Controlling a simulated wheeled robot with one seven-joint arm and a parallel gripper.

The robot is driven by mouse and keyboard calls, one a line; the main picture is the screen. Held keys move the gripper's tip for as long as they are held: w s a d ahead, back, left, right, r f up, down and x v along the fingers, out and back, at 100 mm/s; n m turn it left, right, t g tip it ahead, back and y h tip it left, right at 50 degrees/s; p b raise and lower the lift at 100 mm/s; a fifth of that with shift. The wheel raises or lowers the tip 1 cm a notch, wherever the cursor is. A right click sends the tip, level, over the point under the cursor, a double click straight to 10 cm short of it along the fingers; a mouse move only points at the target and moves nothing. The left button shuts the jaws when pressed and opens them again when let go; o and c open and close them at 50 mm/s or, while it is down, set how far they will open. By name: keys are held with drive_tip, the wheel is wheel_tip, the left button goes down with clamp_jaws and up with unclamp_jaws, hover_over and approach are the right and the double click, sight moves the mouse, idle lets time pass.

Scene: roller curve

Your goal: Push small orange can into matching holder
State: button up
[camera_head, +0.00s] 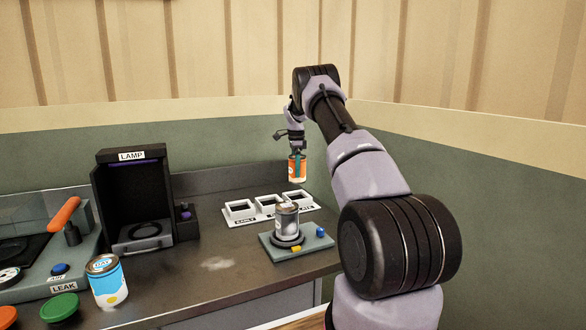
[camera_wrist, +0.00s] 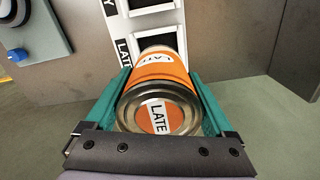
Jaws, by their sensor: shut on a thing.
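The small orange can (camera_head: 297,168) has a white label and hangs in my gripper (camera_head: 298,152) above the far right part of the counter. In the wrist view the orange can (camera_wrist: 163,80) lies between the two green fingers of my gripper (camera_wrist: 167,90), its metal end with a "LATE" label facing the camera. The white holder (camera_head: 268,208) has three square openings and lies on the counter below the can. In the wrist view the holder (camera_wrist: 120,25) shows beyond the can, with a "LATE" label beside one opening. The can covers part of that opening.
A grey can (camera_head: 287,219) stands on a green-grey base (camera_head: 275,250) in front of the holder. A black lamp box (camera_head: 133,200) stands left. A blue and white can (camera_head: 106,280) and a leak station (camera_head: 35,275) are further left. Walls close off the counter's back and right.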

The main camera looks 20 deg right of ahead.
drive_tip(key=shift+f, duration=3.75)
drive_tip(key=shift+f, duration=0.75)
drive_tip(key=o, duration=1.2)
drive_tip(key=shift+r, duration=0.15)
drive_tip(key=shift+r, duration=4.35)
